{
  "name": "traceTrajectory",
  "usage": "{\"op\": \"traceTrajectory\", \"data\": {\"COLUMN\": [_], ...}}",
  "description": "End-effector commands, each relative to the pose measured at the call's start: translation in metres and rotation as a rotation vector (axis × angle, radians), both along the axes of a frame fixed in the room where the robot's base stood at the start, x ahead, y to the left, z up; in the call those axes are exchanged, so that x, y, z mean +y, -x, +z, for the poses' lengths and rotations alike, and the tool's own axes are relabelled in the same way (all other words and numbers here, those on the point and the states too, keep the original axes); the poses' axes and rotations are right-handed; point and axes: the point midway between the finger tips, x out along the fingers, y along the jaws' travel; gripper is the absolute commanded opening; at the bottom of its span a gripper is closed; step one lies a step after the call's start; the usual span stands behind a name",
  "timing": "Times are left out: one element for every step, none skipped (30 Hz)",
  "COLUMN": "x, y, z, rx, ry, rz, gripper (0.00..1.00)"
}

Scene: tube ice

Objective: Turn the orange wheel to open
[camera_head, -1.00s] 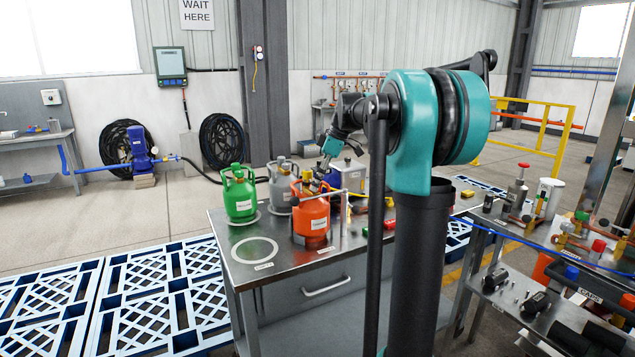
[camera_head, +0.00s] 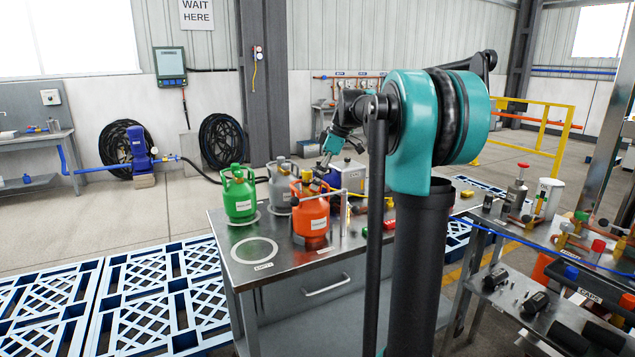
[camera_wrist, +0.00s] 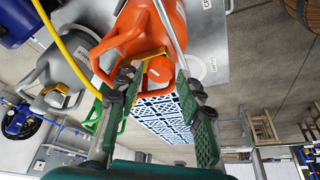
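The orange gas cylinder (camera_head: 311,212) stands upright on the metal bench, with a white label on its front. In the wrist view the orange cylinder (camera_wrist: 132,35) fills the upper middle, and a round orange part (camera_wrist: 160,70), which looks like its wheel, shows between my fingers. My gripper (camera_wrist: 158,88) is open, with one finger on each side of that part. I cannot tell whether either finger touches it. In the head view my gripper (camera_head: 322,168) reaches down just behind the orange cylinder's top, and its fingertips are partly hidden.
A green cylinder (camera_head: 239,196) and a grey cylinder (camera_head: 280,186) stand close by on the bench (camera_head: 240,272). A white ring mark (camera_head: 254,251) at its front left is empty. A yellow hose (camera_wrist: 68,48) crosses the wrist view. A thin metal post (camera_head: 344,215) stands right of the orange cylinder.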

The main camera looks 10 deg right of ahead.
Motion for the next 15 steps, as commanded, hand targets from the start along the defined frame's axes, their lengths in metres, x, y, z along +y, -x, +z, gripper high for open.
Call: {"op": "traceTrajectory", "data": {"x": [-0.003, -0.005, -0.007, -0.009, -0.012, -0.015, -0.018, -0.020, -0.023, -0.025, -0.027, -0.030, -0.031, -0.033, -0.035], "y": [0.001, 0.001, 0.002, 0.003, 0.004, 0.005, 0.006, 0.006, 0.007, 0.008, 0.008, 0.010, 0.010, 0.011, 0.011], "z": [0.006, 0.011, 0.018, 0.023, 0.029, 0.037, 0.043, 0.048, 0.056, 0.061, 0.067, 0.073, 0.078, 0.082, 0.087], "rx": [0.000, 0.000, -0.001, -0.001, -0.001, 0.000, 0.000, 0.000, 0.000, -0.001, 0.000, 0.000, 0.001, 0.001, 0.001], "ry": [0.000, 0.000, 0.000, 0.000, 0.000, 0.000, 0.000, 0.000, 0.000, 0.000, 0.000, 0.000, 0.000, 0.000, 0.000], "rz": [-0.001, -0.001, -0.001, -0.001, -0.001, -0.002, -0.002, -0.002, -0.002, -0.001, -0.001, -0.001, -0.002, -0.002, -0.002], "gripper": [0.37, 0.37, 0.37, 0.37, 0.37, 0.37, 0.37, 0.37, 0.37, 0.37, 0.37, 0.37, 0.37, 0.37, 0.37]}}
